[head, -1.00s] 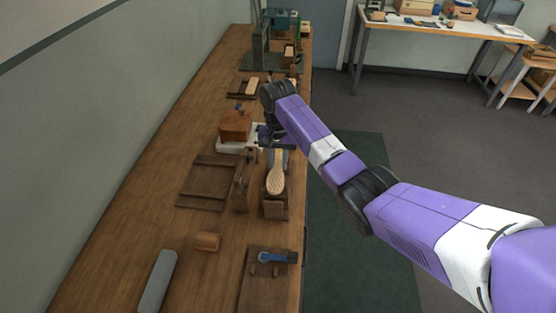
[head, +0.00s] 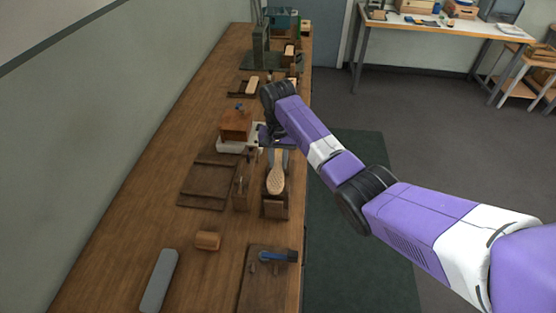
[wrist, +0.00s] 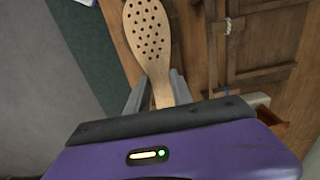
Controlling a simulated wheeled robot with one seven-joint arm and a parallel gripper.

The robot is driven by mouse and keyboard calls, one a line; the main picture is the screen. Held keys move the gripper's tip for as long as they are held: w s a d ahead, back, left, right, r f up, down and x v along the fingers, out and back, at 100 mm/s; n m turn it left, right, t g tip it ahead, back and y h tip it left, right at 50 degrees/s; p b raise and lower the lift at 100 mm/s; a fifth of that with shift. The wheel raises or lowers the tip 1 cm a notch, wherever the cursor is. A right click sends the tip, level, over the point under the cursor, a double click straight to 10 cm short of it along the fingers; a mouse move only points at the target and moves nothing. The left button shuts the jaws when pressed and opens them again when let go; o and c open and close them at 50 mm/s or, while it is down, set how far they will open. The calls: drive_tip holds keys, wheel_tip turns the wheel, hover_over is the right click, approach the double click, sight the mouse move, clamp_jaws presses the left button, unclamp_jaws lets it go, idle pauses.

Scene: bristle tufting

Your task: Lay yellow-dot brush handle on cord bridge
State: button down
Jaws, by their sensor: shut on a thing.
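A pale wooden brush handle (head: 276,181) with a rounded head full of small holes is in my gripper. In the wrist view the holed head (wrist: 148,30) points away from me, and its narrow neck sits between the two fingers. My gripper (wrist: 157,88) is shut on that neck; in the head view it is partly hidden by the wrist. The brush head appears over a dark wooden stand (head: 273,208) near the bench's right edge, likely the cord bridge. I cannot tell whether they touch. No yellow dot shows on the handle.
A small dark post block (head: 241,193) stands just left of the brush. A shallow dark wooden tray (head: 205,184) lies further left, and an orange-brown box (head: 236,125) is behind. A board with a blue-handled tool (head: 278,256) lies in front. Open floor is at right.

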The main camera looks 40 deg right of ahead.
drive_tip(key=shift+f, duration=0.2)
idle(0.4)
drive_tip(key=shift+f+b, duration=0.8)
drive_tip(key=shift+f, duration=0.35)
drive_tip(key=shift+f, duration=0.35)
idle(0.3)
drive_tip(key=c, duration=0.6)
unclamp_jaws()
drive_tip(key=shift+c, duration=0.2)
drive_tip(key=shift+r+p, duration=1.25)
drive_tip(key=shift+r, duration=0.15)
drive_tip(key=shift+r+p, duration=0.35)
drive_tip(key=shift+r, duration=2.25)
